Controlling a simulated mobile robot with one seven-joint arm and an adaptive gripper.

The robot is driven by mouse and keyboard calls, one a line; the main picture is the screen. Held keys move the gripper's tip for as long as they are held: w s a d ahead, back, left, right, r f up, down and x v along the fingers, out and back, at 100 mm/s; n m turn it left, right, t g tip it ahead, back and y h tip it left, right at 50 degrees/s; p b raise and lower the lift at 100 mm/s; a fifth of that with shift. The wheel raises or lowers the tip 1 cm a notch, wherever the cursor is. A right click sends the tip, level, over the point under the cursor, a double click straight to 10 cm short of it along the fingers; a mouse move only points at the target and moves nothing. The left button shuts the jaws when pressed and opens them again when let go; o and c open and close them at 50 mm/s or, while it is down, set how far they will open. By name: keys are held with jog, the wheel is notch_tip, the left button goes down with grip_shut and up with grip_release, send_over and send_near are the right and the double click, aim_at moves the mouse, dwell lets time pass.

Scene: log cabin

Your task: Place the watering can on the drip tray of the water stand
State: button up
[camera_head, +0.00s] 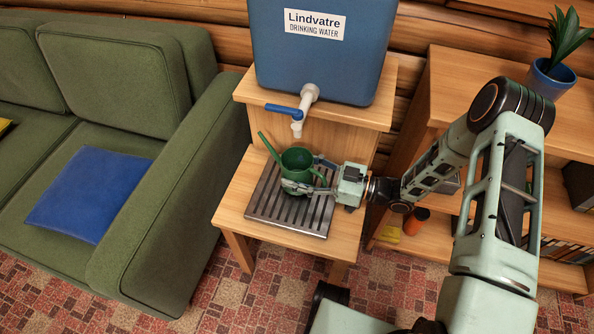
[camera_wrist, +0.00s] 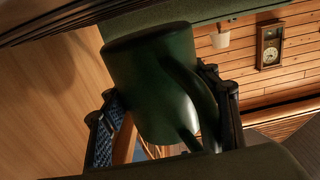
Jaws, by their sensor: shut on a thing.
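The green watering can (camera_head: 298,164) is at the drip tray (camera_head: 288,217) of the wooden water stand (camera_head: 238,190), below the white tap (camera_head: 304,105) with its blue lever. The can looks upright, its spout pointing up and left. Whether its base touches the slatted metal tray cannot be told. My gripper (camera_head: 308,182) reaches in from the right and is shut on the can. In the wrist view the can (camera_wrist: 155,75) fills the middle, between the two fingers of my gripper (camera_wrist: 165,115).
A blue water tank (camera_head: 320,60) sits on the stand's upper shelf. A green sofa (camera_head: 175,190) with a blue cushion (camera_head: 88,193) stands at the left. A wooden shelf (camera_head: 455,90) with a potted plant (camera_head: 553,75) is at the right. The tray's front part is clear.

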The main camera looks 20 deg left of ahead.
jog(key=shift+f+b, duration=0.4)
jog(key=shift+b, duration=0.1)
jog(key=shift+s+f, duration=0.1)
jog(key=shift+f, duration=0.05)
jog(key=o, duration=1.3)
jog(key=shift+d+f, duration=0.1)
jog(key=shift+f, duration=0.05)
jog(key=shift+r+p, duration=0.65)
jog(key=d, duration=0.4)
jog(key=w+d, duration=0.1)
jog(key=d, duration=0.3)
jog(key=d+p, duration=0.1)
jog(key=d, duration=0.2)
jog(key=shift+w+d+r, duration=0.1)
jog(key=shift+w+d, duration=0.05)
jog(key=shift+d, duration=0.25)
